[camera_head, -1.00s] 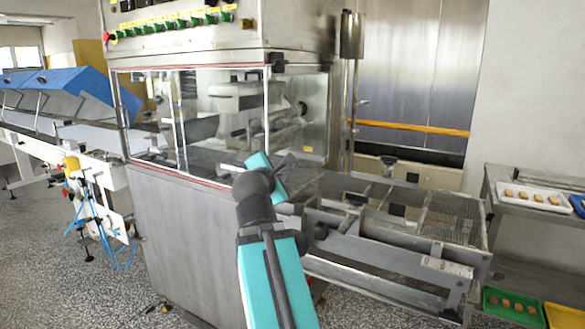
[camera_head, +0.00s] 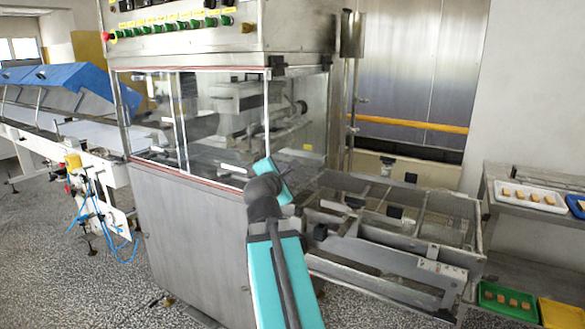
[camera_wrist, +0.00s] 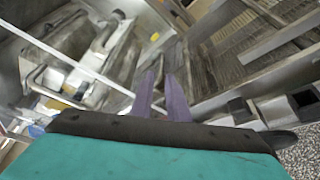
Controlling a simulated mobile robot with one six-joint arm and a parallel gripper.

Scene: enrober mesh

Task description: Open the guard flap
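The guard flap (camera_head: 310,110) looks to be the clear panel on the right end of the machine's cabinet, with dark hinges along its top edge. It hangs down and looks closed. My gripper is hidden behind my wrist in the head view, near the flap's lower part. In the wrist view my gripper (camera_wrist: 162,75) shows two purple fingers, a narrow gap apart, with nothing seen between them. They point towards the machine, between its clear panels and the mesh conveyor. Contact with the flap cannot be told.
The mesh conveyor frame (camera_head: 390,235) sticks out to the right below the flap. The steel cabinet (camera_head: 200,240) stands left of my arm. A rack (camera_head: 500,205) with trays of bars is at the far right. Speckled floor lies open at the left.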

